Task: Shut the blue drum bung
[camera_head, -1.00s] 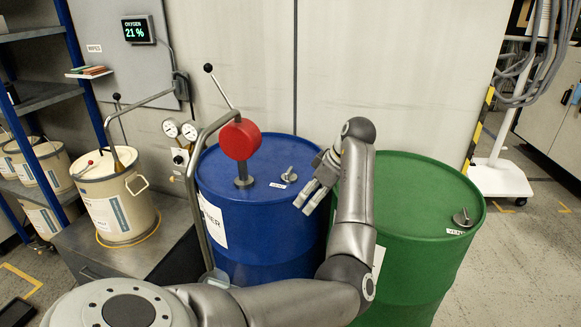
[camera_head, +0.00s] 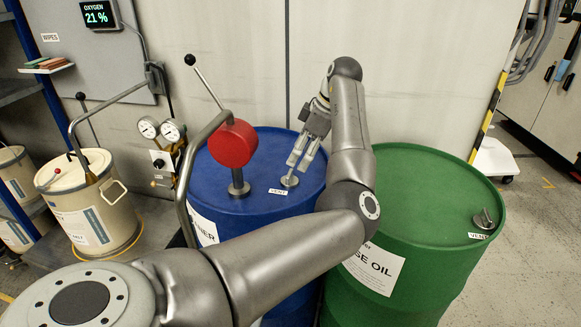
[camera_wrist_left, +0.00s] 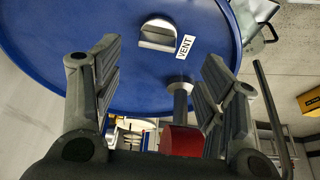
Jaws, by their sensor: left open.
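The blue drum (camera_head: 262,150) stands in the middle of the head view. Its bung (camera_head: 289,181), a small grey metal disc with a raised grip, sits on the top beside a VENT label (camera_head: 278,191). My left gripper (camera_head: 301,163) is open and empty, fingers pointing down just above the bung. In the left wrist view the bung (camera_wrist_left: 158,35) lies on the blue top (camera_wrist_left: 60,50), ahead of and roughly between the open fingertips. From the pictures I cannot tell whether the fingers touch it. My right gripper is not in view.
A red pump head (camera_head: 232,144) on a post rises from the blue drum, with a lever and bent pipe. A green drum (camera_head: 425,180) with its own bung (camera_head: 483,219) stands to the right. A cream bucket (camera_head: 92,205) and gauges (camera_head: 160,128) are left.

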